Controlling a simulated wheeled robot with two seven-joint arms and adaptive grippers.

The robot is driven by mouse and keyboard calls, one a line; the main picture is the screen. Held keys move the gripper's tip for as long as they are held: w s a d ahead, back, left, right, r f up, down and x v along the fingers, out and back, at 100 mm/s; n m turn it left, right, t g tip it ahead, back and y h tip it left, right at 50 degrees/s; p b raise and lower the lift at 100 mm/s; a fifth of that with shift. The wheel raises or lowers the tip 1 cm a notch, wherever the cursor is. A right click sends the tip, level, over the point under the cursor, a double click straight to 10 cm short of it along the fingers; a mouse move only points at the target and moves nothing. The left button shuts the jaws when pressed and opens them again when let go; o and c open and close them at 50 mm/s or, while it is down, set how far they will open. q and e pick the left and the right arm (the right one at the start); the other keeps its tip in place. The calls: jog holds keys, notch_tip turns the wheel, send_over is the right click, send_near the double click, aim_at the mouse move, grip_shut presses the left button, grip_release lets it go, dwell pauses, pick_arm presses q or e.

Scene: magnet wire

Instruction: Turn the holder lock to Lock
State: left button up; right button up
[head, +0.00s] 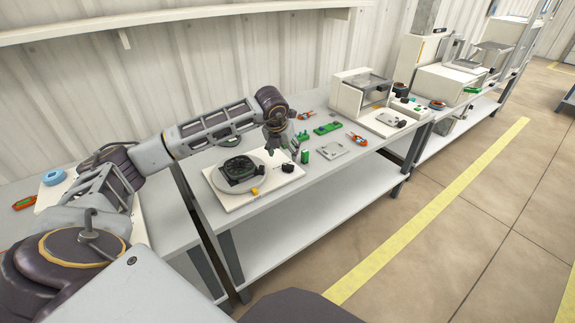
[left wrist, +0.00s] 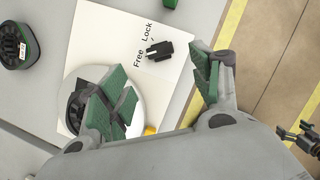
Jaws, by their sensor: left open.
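The holder lock is a small black knob (left wrist: 160,50) on a white board (left wrist: 92,35), beside the printed words Free and Lock. Its pale mark points left in the left wrist view and seems nearer Free. The knob (head: 288,168) also shows near the board's right corner in the head view. My left gripper (left wrist: 160,66) is open and empty, its green-padded fingers apart. It is above the board, with the knob in line with the gap, not touching it as far as I can tell. The left gripper (head: 284,149) shows in the head view. A small dark gripper, apparently my right (left wrist: 303,138), is at the wrist view's right edge.
A round grey holder plate (head: 217,181) with a black part (head: 238,170) is on the board, near a yellow block (head: 255,191). A green block (head: 304,156) stands just right of the knob. Green parts (head: 327,128) and a white machine (head: 352,98) are farther along the table.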

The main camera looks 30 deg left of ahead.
aim_at(288, 165)
pick_arm(q)
jog(key=b+x, duration=0.1)
jog(key=x, duration=0.7)
jog(key=shift+w+f, duration=0.25)
jog(key=shift+f, duration=0.35)
jog(key=shift+w+a+f, duration=0.1)
jog(key=shift+f, duration=0.2)
pick_arm(e)
jog(key=r, duration=0.2)
jog(key=a+r, duration=0.1)
jog(key=shift+s+r, duration=0.1)
jog(key=shift+r, duration=0.25)
pick_arm(q)
jog(key=c, duration=1)
pick_arm(e)
jog(key=shift+w+r, duration=0.1)
jog(key=shift+w, duration=0.25)
